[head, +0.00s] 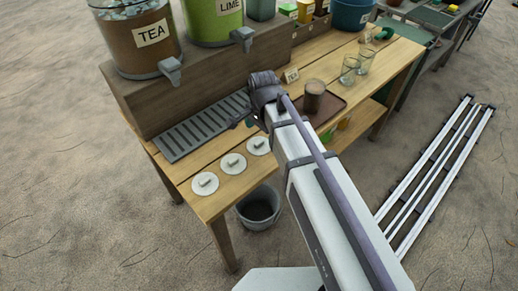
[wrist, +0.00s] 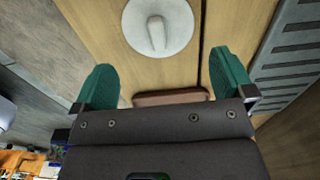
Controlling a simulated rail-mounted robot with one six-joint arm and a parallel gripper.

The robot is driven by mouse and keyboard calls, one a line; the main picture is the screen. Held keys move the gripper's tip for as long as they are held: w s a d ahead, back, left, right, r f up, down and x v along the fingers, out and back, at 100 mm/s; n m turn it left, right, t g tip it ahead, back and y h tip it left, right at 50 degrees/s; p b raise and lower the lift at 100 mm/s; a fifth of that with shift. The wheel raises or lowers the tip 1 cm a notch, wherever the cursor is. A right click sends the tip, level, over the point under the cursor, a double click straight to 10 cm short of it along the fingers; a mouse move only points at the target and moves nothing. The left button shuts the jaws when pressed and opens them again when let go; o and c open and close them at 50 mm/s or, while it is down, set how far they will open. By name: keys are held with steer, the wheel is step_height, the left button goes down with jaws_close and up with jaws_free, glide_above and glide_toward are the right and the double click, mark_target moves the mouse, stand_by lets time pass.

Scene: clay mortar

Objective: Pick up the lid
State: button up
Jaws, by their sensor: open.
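Three round white lids with raised bar handles lie in a row on the wooden table: a near one (head: 205,184), a middle one (head: 233,164) and a far one (head: 259,146) beside my arm. In the wrist view one white lid (wrist: 176,38) lies flat ahead of my gripper (wrist: 166,72), its handle upright in the picture. The two green fingers are wide apart with nothing between them, and the lid is beyond their tips. I cannot tell for certain which of the three lids this is. In the head view my arm largely hides the gripper.
A grey slotted drip tray (head: 205,127) lies beside the lids, below a raised ledge with tea (head: 137,40) and lime (head: 212,18) dispensers. Two glasses (head: 349,70) stand beyond. A bucket (head: 259,207) is below.

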mark_target(262, 139)
step_height(262, 139, down, 4)
steer(key=b, duration=0.2)
steer(key=shift+f+b, duration=0.1)
steer(key=shift+b, duration=0.3)
steer(key=c, duration=0.8)
steer(key=shift+o, duration=0.2)
